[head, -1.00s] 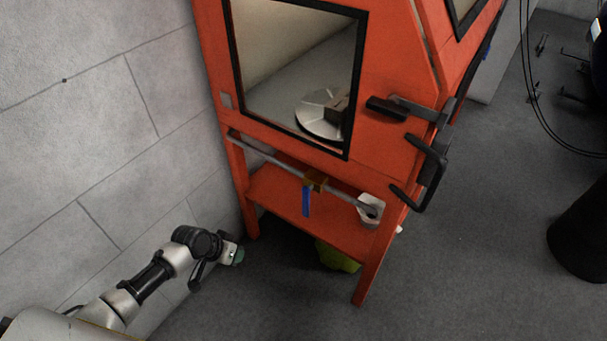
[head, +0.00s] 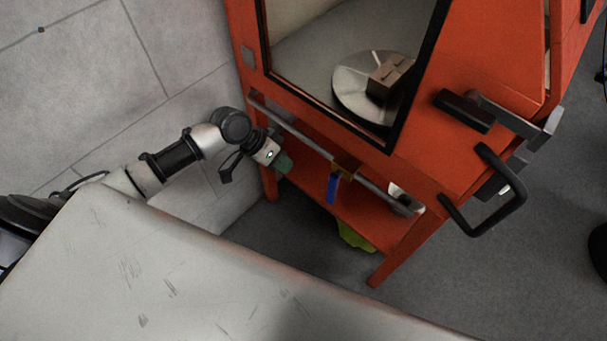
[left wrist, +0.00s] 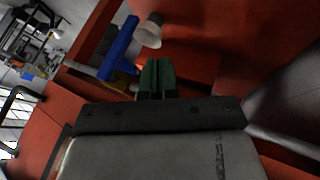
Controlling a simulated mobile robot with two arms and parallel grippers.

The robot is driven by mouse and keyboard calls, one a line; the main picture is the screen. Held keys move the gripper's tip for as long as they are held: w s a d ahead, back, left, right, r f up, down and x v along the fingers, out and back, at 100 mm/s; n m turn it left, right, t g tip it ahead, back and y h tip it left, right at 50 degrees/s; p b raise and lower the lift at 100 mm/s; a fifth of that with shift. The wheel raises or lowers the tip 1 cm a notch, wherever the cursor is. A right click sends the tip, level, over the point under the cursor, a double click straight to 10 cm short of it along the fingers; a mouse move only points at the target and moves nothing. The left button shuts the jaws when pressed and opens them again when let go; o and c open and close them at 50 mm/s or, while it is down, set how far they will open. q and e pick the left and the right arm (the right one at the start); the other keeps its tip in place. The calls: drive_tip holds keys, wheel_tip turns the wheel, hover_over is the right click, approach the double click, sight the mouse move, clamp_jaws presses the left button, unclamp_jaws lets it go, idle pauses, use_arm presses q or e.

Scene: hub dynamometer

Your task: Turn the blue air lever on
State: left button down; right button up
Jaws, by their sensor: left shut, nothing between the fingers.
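The blue air lever (head: 332,188) hangs down from a brass valve body (head: 343,167) on a grey pipe (head: 300,137) along the front of the orange cabinet. The lever also shows in the left wrist view (left wrist: 119,47), up and left of my fingertips. My left gripper (head: 284,163) is left of the lever, close to the cabinet and apart from the lever. Its green fingers (left wrist: 157,76) are together with nothing between them. My right gripper is in neither view.
The orange cabinet (head: 440,150) has a window, a black door handle (head: 500,205) and a lower shelf. A grey block wall (head: 90,90) stands left. A yellow-green object (head: 355,237) lies under the shelf. The floor at right is clear near the cabinet.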

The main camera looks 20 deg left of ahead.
sight(335, 186)
use_arm(q)
drive_tip(key=d+f, duration=0.7)
drive_tip(key=d, duration=0.2)
drive_tip(key=shift+w+f, duration=0.2)
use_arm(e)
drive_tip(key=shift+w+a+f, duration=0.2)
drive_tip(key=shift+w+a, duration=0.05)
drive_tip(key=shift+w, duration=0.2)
use_arm(q)
drive_tip(key=shift+d+b, duration=0.15)
drive_tip(key=shift+b, duration=0.15)
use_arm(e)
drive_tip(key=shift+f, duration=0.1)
